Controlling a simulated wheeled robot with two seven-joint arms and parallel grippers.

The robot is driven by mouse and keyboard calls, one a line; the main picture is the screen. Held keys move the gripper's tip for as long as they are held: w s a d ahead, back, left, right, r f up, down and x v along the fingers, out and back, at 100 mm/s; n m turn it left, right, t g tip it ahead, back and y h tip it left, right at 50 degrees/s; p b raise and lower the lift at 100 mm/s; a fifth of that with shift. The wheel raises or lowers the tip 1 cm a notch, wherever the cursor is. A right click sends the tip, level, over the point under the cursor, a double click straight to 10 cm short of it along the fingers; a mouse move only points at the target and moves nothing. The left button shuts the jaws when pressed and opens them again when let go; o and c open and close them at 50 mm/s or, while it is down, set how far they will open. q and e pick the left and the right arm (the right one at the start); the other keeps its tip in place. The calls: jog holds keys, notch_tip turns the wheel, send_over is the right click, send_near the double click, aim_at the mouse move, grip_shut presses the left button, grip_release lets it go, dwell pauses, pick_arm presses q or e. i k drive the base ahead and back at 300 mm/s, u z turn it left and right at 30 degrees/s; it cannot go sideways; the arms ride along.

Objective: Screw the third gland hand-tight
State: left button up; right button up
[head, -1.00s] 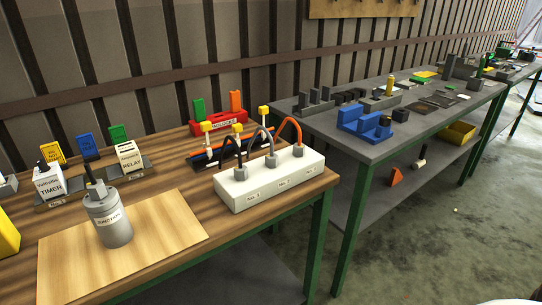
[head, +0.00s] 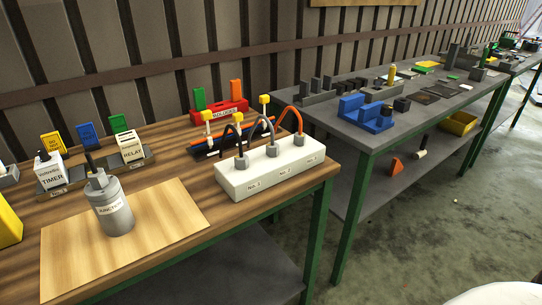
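A white block (head: 268,171) with label plates stands near the right end of the wooden bench. Three grey glands sit along its top: the left gland (head: 242,163) with a black cable, the middle gland (head: 271,151) with a grey cable, and the right gland (head: 300,138) with an orange cable. The cables arch back towards yellow-topped posts. From here I cannot tell how tight any gland is. Neither of my grippers shows in the head view.
A grey junction canister (head: 112,208) stands on a light wooden board (head: 165,225). Timer (head: 51,172) and relay (head: 131,149) units and a red lockout box (head: 221,113) are behind. A grey table (head: 340,125) with a blue fixture (head: 366,114) stands to the right.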

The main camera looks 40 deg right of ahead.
aim_at(299, 140)
jog(key=z, duration=1.3)
